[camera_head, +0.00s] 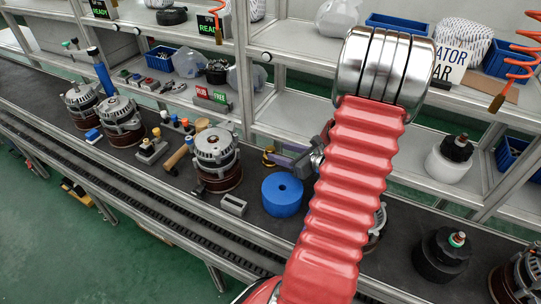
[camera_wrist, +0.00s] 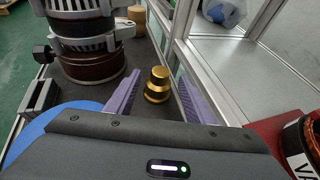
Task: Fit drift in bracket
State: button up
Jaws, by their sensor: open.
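A stepped brass piece (camera_wrist: 157,86), which looks like the drift, stands upright on the dark bench. In the wrist view it shows between and beyond the purple fingers of my gripper (camera_wrist: 158,79), with clear space on both sides. My gripper is open and empty. In the head view my gripper (camera_head: 287,160) is low over the bench, and the brass piece (camera_head: 268,156) shows at its fingertips. I cannot tell for sure which part is the bracket. A silver metal housing (camera_head: 380,224) is mostly hidden behind my red arm sleeve.
A blue ring (camera_head: 283,194) and a grey slotted block (camera_head: 233,205) are near my gripper. An alternator (camera_head: 216,163) stands to the left, with a wooden-handled tool (camera_head: 177,158) beside it. Shelf posts rise close behind. A black fixture (camera_head: 441,255) stands at right.

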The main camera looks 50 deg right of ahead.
aim_at(272, 150)
jog(key=shift+x, duration=0.75)
jog(key=shift+x, duration=2.6)
jog(key=shift+f, duration=0.1)
jog(key=shift+c, duration=0.3)
grip_shut()
